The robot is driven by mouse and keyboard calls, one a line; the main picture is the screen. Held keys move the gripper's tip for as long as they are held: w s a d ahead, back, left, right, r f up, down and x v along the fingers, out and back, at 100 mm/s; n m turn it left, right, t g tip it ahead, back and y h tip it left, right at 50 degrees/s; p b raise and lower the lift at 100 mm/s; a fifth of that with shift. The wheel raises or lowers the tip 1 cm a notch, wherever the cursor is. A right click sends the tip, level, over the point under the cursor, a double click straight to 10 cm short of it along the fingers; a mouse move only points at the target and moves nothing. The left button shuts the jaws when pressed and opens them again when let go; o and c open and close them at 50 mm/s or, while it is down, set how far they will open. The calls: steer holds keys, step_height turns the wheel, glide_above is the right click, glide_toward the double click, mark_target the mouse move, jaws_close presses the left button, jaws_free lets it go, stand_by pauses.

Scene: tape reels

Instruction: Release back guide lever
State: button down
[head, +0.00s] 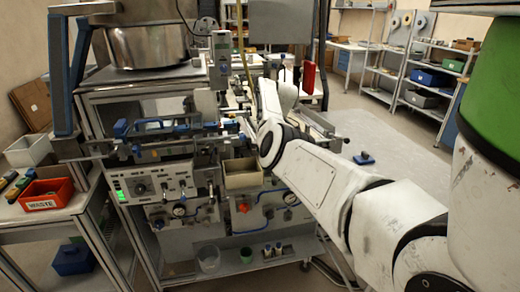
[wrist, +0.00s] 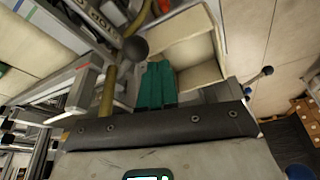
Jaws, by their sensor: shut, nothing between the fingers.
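In the wrist view my gripper (wrist: 157,82) shows as two teal fingers side by side, closed with nothing between them. A dark ball knob (wrist: 135,48) sits just beyond and left of the fingertips, with a small apparent gap. A second, smaller ball knob on a thin rod (wrist: 267,71) shows at the right. I cannot tell which of these is the back guide lever. In the head view my white arm reaches to the machine (head: 150,152); the fingers cannot be made out there.
An open tan box (wrist: 200,48) lies beyond the fingertips; a tan bin (head: 243,173) hangs on the machine front. A brass-coloured rod (wrist: 108,92) stands close left of the fingers. A red waste bin (head: 46,194) sits on the left side table. Floor at right is open.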

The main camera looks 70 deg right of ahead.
steer(key=shift+s+d+b, duration=0.3)
steer(key=shift+s+d, duration=0.15)
steer(key=shift+s, duration=0.15)
